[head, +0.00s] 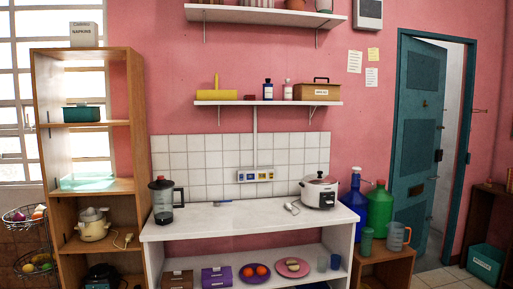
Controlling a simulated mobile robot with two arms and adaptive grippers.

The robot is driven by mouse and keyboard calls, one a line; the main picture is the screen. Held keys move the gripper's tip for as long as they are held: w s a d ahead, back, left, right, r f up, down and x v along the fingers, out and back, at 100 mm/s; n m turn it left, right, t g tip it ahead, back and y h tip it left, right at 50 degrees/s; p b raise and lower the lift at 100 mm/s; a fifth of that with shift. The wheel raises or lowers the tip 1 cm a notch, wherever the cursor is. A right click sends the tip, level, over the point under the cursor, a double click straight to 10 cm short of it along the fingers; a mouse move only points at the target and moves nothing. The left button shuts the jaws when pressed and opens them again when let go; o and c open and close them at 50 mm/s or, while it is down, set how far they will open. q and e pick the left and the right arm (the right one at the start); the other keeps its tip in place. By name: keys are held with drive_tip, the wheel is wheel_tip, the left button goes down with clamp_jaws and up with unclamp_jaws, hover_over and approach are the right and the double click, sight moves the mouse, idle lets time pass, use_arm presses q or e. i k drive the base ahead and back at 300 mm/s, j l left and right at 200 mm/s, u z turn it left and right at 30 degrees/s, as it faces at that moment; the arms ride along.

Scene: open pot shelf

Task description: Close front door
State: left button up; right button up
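The front door (417,130) is a teal panelled door at the right of the head view. It stands ajar in its teal frame (465,150), with a pale gap between the door's right edge and the frame. A dark handle or lock (438,155) shows near its right edge. The door's lower left part is hidden behind bottles and a jug. Neither of my grippers is in view.
A white counter (240,222) stands in the middle, with a wooden shelf (140,150) on its left. A low wooden stand (385,262) with a green bottle (379,208) is near the door. Tiled floor (440,279) shows before the doorway. A teal box (485,262) sits at far right.

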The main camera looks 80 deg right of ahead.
sight(422, 66)
drive_tip(key=z, duration=3.95)
drive_tip(key=i+z, duration=0.1)
drive_tip(key=i, duration=0.5)
drive_tip(key=i+z, duration=0.1)
drive_tip(key=i, duration=0.45)
drive_tip(key=i+j+z, duration=0.1)
drive_tip(key=i, duration=0.5)
drive_tip(key=i+j, duration=0.1)
drive_tip(key=i, duration=0.45)
drive_tip(key=i+j+z, duration=0.15)
drive_tip(key=i, duration=0.45)
drive_tip(key=i+j+z, duration=0.1)
drive_tip(key=i, duration=0.45)
drive_tip(key=i+l, duration=0.1)
drive_tip(key=i, duration=0.6)
drive_tip(key=i+l+u, duration=0.1)
drive_tip(key=i, duration=0.55)
drive_tip(key=i+l, duration=0.2)
drive_tip(key=i, duration=0.5)
